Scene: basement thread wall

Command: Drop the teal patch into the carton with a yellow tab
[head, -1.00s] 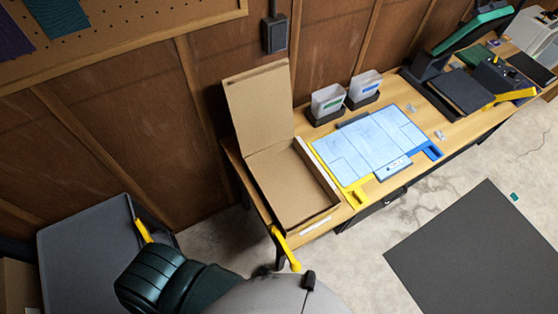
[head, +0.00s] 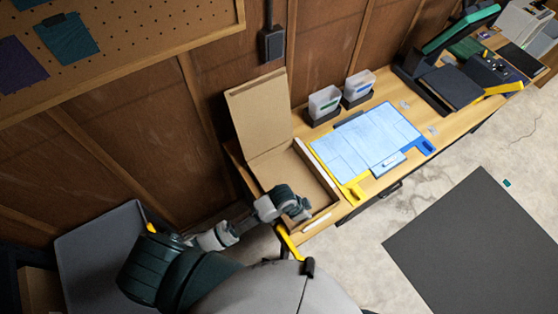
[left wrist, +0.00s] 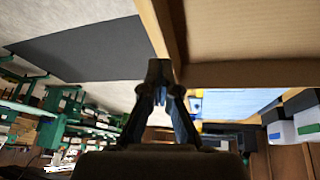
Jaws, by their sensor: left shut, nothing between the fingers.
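A teal patch (head: 67,38) hangs on the pegboard at the upper left of the head view, beside a purple one. An open cardboard carton (head: 258,112) stands on the bench with its lid raised; its visible floor looks bare. A yellow strip (head: 288,242) shows by its near corner; I cannot tell whether it is attached to the carton. My left gripper (head: 302,213) is at the carton's near side. In the left wrist view its fingers (left wrist: 158,70) are shut and empty, with the carton's wall (left wrist: 225,72) close by. My right gripper is not in view.
A blue-white mat (head: 365,145) with yellow and blue corners lies right of the carton. Two bins (head: 325,102) stand behind it. A grey surface (head: 95,245) is at lower left.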

